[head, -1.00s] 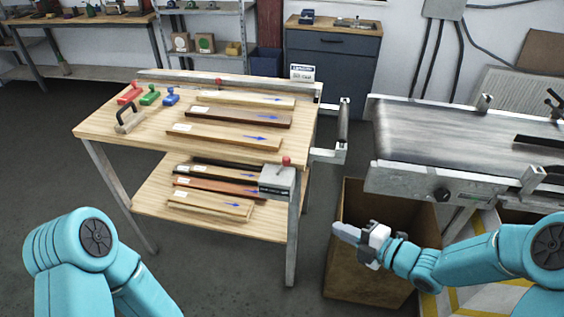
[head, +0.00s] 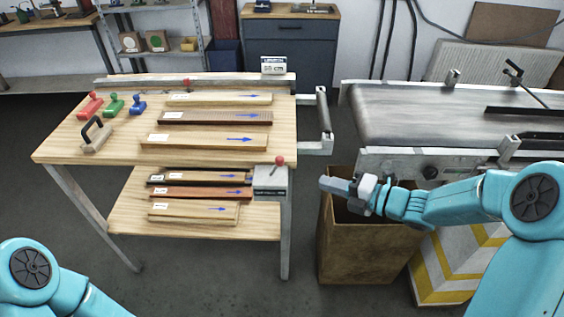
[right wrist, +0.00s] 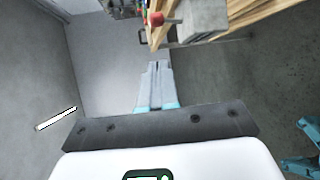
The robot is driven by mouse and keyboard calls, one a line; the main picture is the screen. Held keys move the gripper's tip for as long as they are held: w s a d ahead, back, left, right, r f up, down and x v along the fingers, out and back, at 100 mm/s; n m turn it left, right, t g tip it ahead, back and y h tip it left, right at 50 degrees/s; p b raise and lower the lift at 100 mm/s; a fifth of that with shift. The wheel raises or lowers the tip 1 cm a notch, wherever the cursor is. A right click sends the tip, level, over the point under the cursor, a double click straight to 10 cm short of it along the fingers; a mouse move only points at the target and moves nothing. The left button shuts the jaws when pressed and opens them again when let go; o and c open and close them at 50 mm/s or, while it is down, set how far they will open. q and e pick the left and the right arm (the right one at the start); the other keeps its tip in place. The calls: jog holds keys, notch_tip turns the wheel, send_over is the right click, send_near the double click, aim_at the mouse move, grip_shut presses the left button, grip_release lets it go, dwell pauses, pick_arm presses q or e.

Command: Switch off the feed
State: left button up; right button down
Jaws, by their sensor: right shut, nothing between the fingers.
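A grey switch box (head: 270,181) with a lever ending in a red knob (head: 280,160) is fixed at the front right corner of the wooden table (head: 60,150). The lever stands up and leans slightly right. My right gripper (head: 326,183) is shut and empty, to the right of the box at about its height, apart from it. In the right wrist view the shut fingers (right wrist: 157,68) point towards the red knob (right wrist: 156,19) and the box (right wrist: 203,20). My left gripper is out of view; only part of that arm shows at the lower left.
Planks with blue arrows (head: 205,141) lie on the table and its lower shelf, with red, green and blue stamps (head: 114,105) at the back left. A conveyor (head: 420,115) stands at the right. A brown open bin (head: 360,255) is below my right gripper.

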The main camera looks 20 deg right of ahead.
jog(key=d, duration=0.1)
jog(key=d+r, duration=0.1)
jog(key=shift+s+d+m+t+h, duration=0.2)
jog(key=shift+d+m+t+h, duration=0.1)
jog(key=shift+d, duration=0.05)
jog(key=shift+a, duration=0.1)
jog(key=p, duration=0.4)
send_near(283, 162)
jog(key=x, duration=0.6)
jog(key=shift+w+a+f, duration=0.15)
jog(key=shift+w+a, duration=0.05)
jog(key=shift+w, duration=0.15)
